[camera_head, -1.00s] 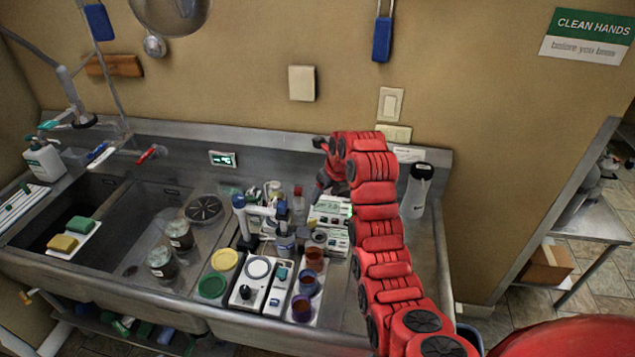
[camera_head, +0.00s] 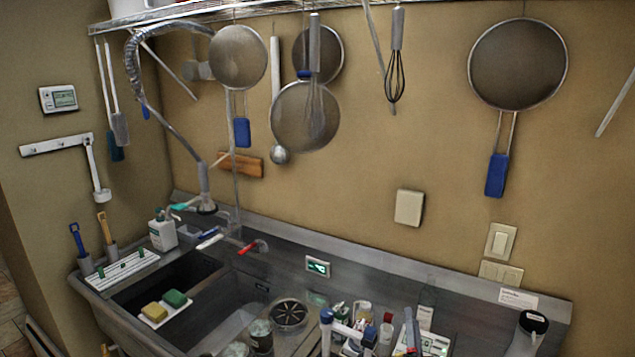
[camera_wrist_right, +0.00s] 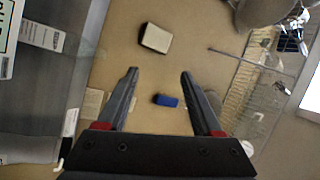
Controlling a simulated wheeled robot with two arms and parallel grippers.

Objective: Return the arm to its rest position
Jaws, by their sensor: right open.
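My right gripper (camera_wrist_right: 159,73) shows in the right wrist view, with its two dark fingers wide apart and nothing between them. Past the fingertips are the tan wall, a pale wall box (camera_wrist_right: 156,38) and a blue handle (camera_wrist_right: 166,101). I cannot make out my red arm in the head view. My left gripper is in neither view.
The steel sink counter (camera_head: 385,265) runs along the wall. Small containers and instruments, among them a blue-topped stand (camera_head: 327,318), crowd its front, cut off by the picture's lower edge. Strainers (camera_head: 518,62) and a whisk (camera_head: 396,80) hang above. A soap bottle (camera_head: 162,232) stands at the left.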

